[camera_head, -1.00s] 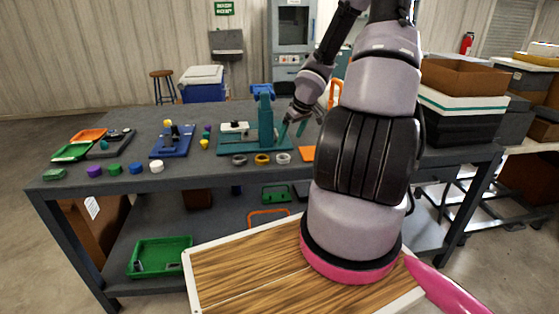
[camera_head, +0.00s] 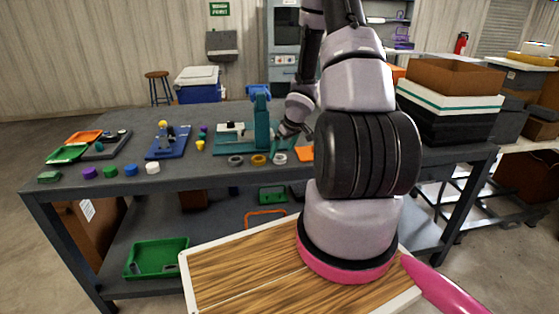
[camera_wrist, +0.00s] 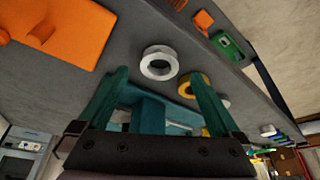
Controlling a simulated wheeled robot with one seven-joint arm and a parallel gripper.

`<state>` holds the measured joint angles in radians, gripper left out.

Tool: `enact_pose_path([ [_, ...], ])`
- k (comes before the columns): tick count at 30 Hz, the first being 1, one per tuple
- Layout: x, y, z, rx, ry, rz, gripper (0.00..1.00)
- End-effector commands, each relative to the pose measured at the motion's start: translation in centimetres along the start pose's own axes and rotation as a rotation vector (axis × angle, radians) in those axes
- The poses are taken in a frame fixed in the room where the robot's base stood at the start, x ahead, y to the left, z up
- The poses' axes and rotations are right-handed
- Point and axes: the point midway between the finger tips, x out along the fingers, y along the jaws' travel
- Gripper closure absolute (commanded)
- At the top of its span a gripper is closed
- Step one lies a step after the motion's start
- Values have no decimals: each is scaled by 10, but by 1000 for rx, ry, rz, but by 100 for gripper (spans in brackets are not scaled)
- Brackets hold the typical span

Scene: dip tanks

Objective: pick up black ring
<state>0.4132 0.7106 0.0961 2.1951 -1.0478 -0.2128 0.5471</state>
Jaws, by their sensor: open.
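The black ring (camera_head: 236,161) lies on the dark grey table near its front edge, the leftmost of a row of three rings. A yellow ring (camera_head: 259,160) and a white ring (camera_head: 280,158) lie to its right. My gripper (camera_head: 292,134) is open and empty above the table, behind and right of the white ring. In the wrist view, my gripper's teal fingers (camera_wrist: 158,75) are spread. The white ring (camera_wrist: 159,63) shows between the fingertips, and the yellow ring (camera_wrist: 185,86) is partly behind the right finger. I cannot make out the black ring clearly there.
A teal stand (camera_head: 262,125) rises close behind the rings. An orange piece (camera_wrist: 65,35) lies beside the white ring. Coloured pucks (camera_head: 131,169), a blue fixture (camera_head: 168,142) and a green tray (camera_head: 67,153) are further left. Stacked boxes (camera_head: 450,105) stand right.

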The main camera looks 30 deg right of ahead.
Motion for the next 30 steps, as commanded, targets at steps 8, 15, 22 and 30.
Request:
enact_pose_path([
  [8,29,0,1,-1,-1,0,0],
  [15,29,1,1,0,0,0,12],
  [22,29,1,1,0,0,0,99],
  [30,28,1,0,0,0,0,100],
])
